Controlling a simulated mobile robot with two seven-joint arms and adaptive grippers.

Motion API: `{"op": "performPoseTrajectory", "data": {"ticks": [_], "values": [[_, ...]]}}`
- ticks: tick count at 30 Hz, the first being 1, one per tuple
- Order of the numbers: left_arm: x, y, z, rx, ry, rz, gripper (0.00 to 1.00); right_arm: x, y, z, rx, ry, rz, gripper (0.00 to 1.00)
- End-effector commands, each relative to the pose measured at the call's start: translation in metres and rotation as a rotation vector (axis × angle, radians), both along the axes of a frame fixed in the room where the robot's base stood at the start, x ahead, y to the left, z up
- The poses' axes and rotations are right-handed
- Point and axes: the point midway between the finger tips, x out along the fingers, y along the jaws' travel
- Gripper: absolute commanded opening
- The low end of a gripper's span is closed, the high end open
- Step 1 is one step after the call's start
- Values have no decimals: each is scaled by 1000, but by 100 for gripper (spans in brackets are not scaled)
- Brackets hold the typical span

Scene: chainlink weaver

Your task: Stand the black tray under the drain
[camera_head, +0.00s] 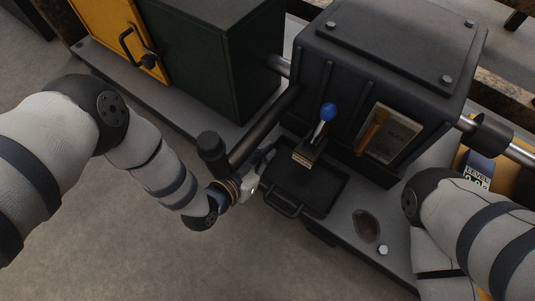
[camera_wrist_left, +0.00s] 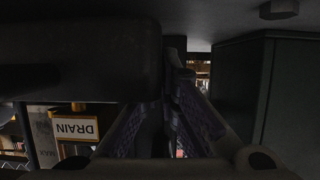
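The black tray (camera_head: 327,207) is a shallow dark pan with a bar handle (camera_head: 284,206) at its front. It sits at the front of the dark machine, below the small yellow-edged label and the blue-knobbed lever (camera_head: 327,113). My left gripper (camera_head: 266,160) is at the tray's left side, its tips partly hidden in shadow. The left wrist view shows the DRAIN label (camera_wrist_left: 75,127) upside down and a large dark shape at upper left, likely the tray. The ridged finger pads (camera_wrist_left: 187,112) stand close together; what is between them is too dark to tell. My right gripper is out of view.
The dark machine box (camera_head: 390,50) stands behind the tray. A dark pipe (camera_head: 262,130) runs close to my left gripper. A green cabinet (camera_head: 215,65) and a yellow door (camera_head: 110,30) stand to the left. Grey floor (camera_head: 200,265) is open in front.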

Motion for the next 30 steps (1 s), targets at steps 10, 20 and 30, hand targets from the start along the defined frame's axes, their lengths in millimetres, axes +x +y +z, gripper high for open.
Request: {"op": "performPoseTrajectory", "data": {"ticks": [10,20,30], "values": [[6,-4,-14,0,-1,1,0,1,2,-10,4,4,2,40],[5,-4,-17,0,0,0,25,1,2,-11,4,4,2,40],[-3,3,-9,2,1,1,25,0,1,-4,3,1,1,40]]}}
